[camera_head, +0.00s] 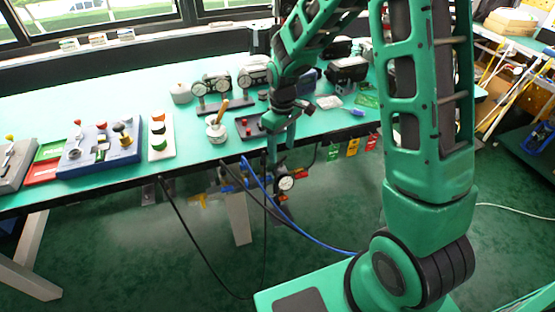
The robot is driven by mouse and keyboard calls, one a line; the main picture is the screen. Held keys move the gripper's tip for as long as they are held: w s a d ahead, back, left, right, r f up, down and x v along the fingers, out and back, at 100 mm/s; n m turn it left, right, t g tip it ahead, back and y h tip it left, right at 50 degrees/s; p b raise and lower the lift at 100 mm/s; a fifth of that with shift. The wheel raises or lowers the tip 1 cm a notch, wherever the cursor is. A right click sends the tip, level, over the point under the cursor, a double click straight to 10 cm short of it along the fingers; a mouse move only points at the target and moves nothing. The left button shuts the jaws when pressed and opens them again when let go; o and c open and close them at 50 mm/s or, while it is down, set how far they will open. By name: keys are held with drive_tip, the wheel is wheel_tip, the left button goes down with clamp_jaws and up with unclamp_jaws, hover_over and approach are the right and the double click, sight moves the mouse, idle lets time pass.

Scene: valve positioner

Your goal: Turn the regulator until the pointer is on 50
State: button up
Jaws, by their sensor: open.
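A small round gauge (286,183) with a white face and dark rim hangs below the table's front edge, among pipework and hoses. Its pointer and numbers are too small to read. Small red parts show beside and below it; I cannot tell which part is the regulator's knob. My gripper (277,158) points down at the table's front edge, just above and slightly left of the gauge. It is open, and I see nothing held in it. My wrist and fingers hide part of the edge and the fittings behind.
The green table (120,95) holds a blue panel (98,148) with knobs, twin gauges (211,87) and a pot (216,131) with a wooden handle. A blue hose (280,212) and black cables hang below. Coloured tags (352,147) hang right of the gauge. Green floor lies in front.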

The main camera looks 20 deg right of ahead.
sight(282, 158)
drive_tip(key=shift+f, duration=2.6)
drive_tip(key=shift+c, duration=0.6)
drive_tip(key=c, duration=0.9)
